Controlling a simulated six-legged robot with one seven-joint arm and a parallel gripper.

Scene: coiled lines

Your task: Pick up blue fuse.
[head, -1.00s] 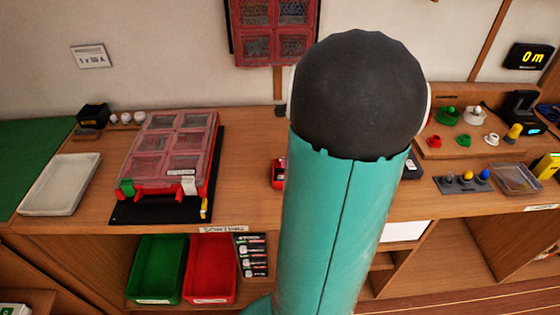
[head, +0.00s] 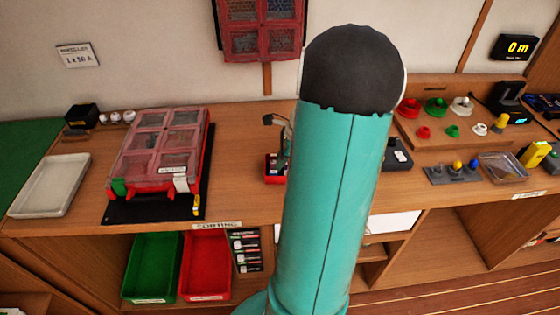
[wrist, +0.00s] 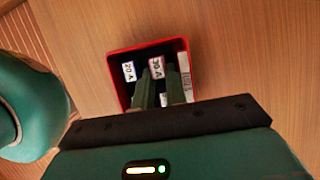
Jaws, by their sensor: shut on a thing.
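A small red open box (wrist: 117,87) stands on the wooden bench and holds several fuses with white labels. One label reads 20 A (wrist: 128,71) and another appears to read 30 A (wrist: 157,68). My gripper (wrist: 160,76) reaches down into the box, its two dark green fingers closed around a fuse beside the 30 A label. The fingers hide most of that fuse, and I cannot tell its body colour. In the head view the red box (head: 273,172) is partly behind my teal arm, with part of my gripper above it.
A red-lidded case (head: 190,135) on a black mat and a grey tray (head: 48,186) stand to the left. Coloured knobs, a clear tray (head: 502,168) and a black device stand to the right. Green and red bins sit on the shelf below.

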